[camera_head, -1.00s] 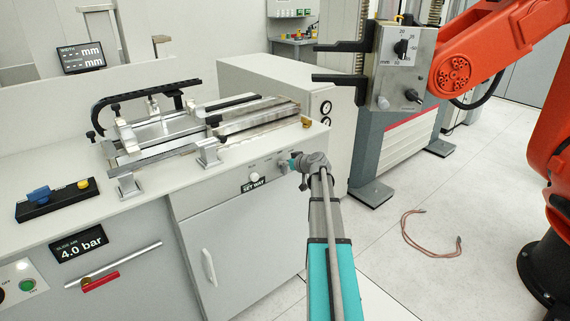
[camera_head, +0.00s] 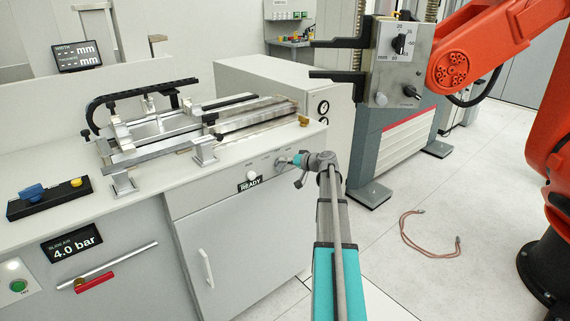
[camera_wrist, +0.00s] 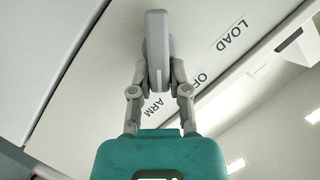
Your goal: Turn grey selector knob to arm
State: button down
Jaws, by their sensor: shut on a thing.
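The grey selector knob (camera_wrist: 158,45) is a long bar standing upright in the wrist view. A pale line marks its lower end, which points toward the ARM label (camera_wrist: 153,107). The OFF and LOAD (camera_wrist: 230,33) labels lie up to the right. My gripper (camera_wrist: 158,72) has one finger on each side of the knob and is shut on it. In the head view my gripper (camera_head: 298,165) is at the bench's front panel, by its right end, and mostly hides the knob. A small sign (camera_head: 249,184) on that panel reads READY.
A white round button (camera_head: 251,176) sits left of the knob. A metal fixture (camera_head: 160,140) stands on the bench top (camera_head: 170,190). A cable (camera_head: 425,248) lies on the otherwise clear floor.

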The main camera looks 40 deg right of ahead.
dwell(0.3)
jog(key=c, duration=0.6)
grip_release()
